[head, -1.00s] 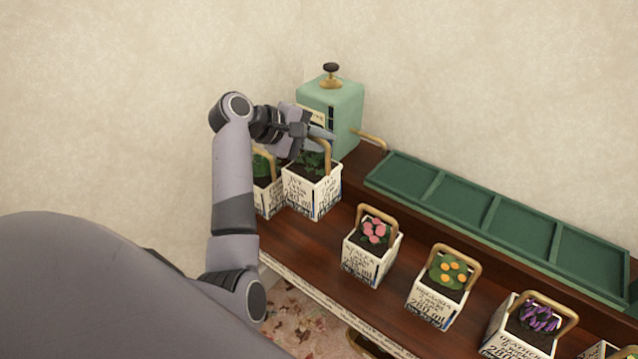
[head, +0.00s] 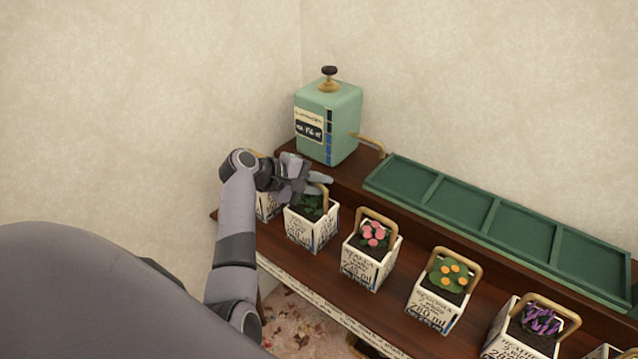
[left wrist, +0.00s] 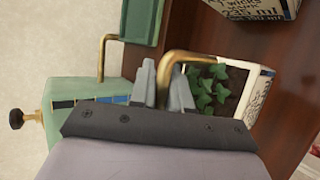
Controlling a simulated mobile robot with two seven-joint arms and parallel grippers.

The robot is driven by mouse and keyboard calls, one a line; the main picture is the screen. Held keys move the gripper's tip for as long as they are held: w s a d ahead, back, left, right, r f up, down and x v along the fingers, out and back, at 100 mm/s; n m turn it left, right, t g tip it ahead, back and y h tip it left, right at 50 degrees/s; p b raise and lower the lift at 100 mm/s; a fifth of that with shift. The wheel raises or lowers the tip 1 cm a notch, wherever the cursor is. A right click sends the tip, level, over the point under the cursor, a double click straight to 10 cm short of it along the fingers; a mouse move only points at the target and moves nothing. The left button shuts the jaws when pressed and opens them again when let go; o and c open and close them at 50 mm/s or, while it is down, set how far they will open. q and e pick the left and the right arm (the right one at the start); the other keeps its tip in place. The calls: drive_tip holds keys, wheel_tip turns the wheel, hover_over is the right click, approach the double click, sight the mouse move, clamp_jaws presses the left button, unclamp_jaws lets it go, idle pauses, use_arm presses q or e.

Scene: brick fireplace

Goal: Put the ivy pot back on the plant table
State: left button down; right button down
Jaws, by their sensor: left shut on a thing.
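The ivy pot (head: 312,230), a white square printed pot with dark green leaves and a tan loop handle, is upright in the row of pots at the left end of the dark wooden plant table (head: 395,275). My left gripper (head: 322,184) is shut on the top of its handle. I cannot tell if the pot's base touches the board. In the left wrist view, the gripper fingers (left wrist: 166,85) are at the handle (left wrist: 185,55), with the ivy leaves (left wrist: 208,90) beside them. My right gripper is not in view.
A white pot (head: 268,206) stands left of the ivy, partly hidden by my arm. Pink (head: 369,262), orange (head: 440,295) and purple (head: 520,335) flower pots stand to the right. A green dispenser (head: 345,125) and an empty green tray (head: 480,215) are on the raised back ledge.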

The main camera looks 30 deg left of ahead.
use_arm(q)
drive_tip(key=c, duration=1.1)
unclamp_jaws()
